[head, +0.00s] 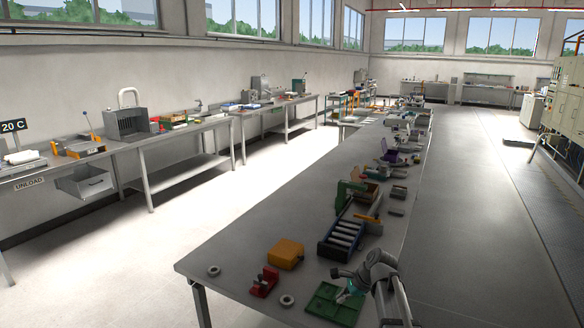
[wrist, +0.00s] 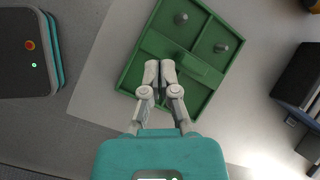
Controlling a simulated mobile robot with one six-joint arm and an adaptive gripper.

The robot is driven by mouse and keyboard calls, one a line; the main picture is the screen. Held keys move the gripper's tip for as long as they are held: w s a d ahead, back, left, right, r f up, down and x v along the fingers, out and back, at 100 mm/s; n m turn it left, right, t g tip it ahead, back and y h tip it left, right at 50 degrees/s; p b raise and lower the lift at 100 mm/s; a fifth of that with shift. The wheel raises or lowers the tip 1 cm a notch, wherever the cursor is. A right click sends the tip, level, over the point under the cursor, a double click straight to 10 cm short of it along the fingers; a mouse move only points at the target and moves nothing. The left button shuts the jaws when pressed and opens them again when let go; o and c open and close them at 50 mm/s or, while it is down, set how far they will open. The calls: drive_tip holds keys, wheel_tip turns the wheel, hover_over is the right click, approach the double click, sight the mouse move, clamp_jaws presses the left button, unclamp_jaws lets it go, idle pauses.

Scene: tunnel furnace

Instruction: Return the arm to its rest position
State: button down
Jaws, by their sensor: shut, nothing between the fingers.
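My gripper (wrist: 159,72) is shut and empty in the wrist view, with its two grey fingers together. It points down over a green tray (wrist: 130,78) with raised dividers. Several compartments show, and two of them hold small grey round parts (wrist: 221,47). In the head view the green tray (head: 322,307) lies at the near edge of the long grey table, and my arm reaches over its right side. The gripper's fingertips are too small to make out there. I cannot tell how high the fingers are above the tray.
An orange box (head: 286,253), a red fixture (head: 264,282) and grey rings (head: 287,300) stand left of the tray on the long table (head: 235,262). A roller rack (head: 341,238) stands behind. Wall benches (head: 180,133) line the left, with open floor between.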

drive_tip(key=s+d+f+n+g+h, duration=0.1)
drive_tip(key=s+n+h, duration=0.2)
drive_tip(key=s+n, duration=0.5)
drive_tip(key=s+f+n+g+h, duration=0.1)
drive_tip(key=s+n+h, duration=0.2)
drive_tip(key=s+n, duration=0.5)
drive_tip(key=shift+s+d+f, duration=0.35)
drive_tip(key=shift+s+f, duration=0.05)
drive_tip(key=shift+s, duration=0.4)
